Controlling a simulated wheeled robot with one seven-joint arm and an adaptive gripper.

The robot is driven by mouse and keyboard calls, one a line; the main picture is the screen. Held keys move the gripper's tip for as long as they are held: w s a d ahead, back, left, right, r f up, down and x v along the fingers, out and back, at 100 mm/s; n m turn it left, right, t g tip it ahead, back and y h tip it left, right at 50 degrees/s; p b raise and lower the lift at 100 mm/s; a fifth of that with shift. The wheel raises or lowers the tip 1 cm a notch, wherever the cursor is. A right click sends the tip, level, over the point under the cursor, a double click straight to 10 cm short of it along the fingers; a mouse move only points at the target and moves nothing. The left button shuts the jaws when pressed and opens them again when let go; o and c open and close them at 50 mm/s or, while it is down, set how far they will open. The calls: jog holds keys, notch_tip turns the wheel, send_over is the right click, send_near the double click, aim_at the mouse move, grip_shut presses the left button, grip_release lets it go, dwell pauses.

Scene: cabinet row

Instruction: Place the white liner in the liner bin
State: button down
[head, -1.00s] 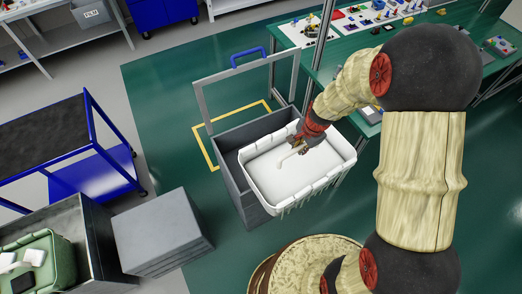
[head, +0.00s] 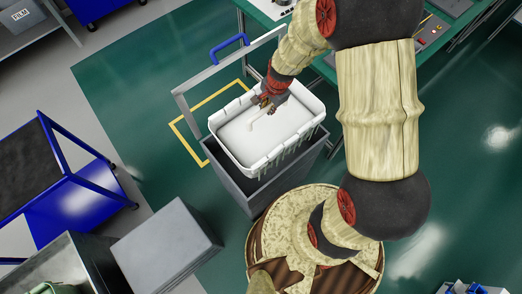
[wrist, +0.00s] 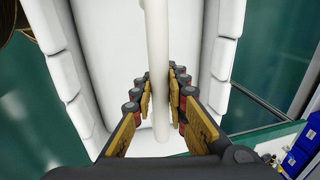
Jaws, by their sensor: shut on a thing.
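The white liner (head: 240,143) is an open tub with a ribbed rim and a pale bar inside it. My gripper (head: 266,105) is shut on this bar; the wrist view shows the bar (wrist: 157,70) between both fingers (wrist: 160,105). The liner overlaps the grey open bin (head: 262,192) with a tall push handle, and looks raised above it, nearer its handle end. The liner hides most of the bin's inside. I cannot tell whether they touch or whether this is the liner bin.
A yellow floor outline (head: 190,143) lies behind the bin. A grey block (head: 168,245) stands front left, beside another grey bin (head: 70,262) holding something green. A blue cart (head: 88,190) stands left. A green worktable is at the back right.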

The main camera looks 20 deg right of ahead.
aim_at(267, 118)
jog(key=f+b, duration=0.1)
jog(key=f, duration=0.1)
jog(key=f+b, duration=0.2)
jog(key=f, duration=0.1)
jog(key=f+b, duration=0.2)
jog(key=f, duration=0.1)
jog(key=shift+w+a+f, duration=0.15)
jog(key=shift+w+f, duration=0.1)
jog(key=shift+w, duration=0.1)
jog(key=shift+f+b, duration=2.6)
jog(key=shift+f, duration=2.95)
jog(key=shift+f, duration=0.2)
jog(key=c, duration=1.8)
grip_release()
jog(key=shift+o, duration=0.2)
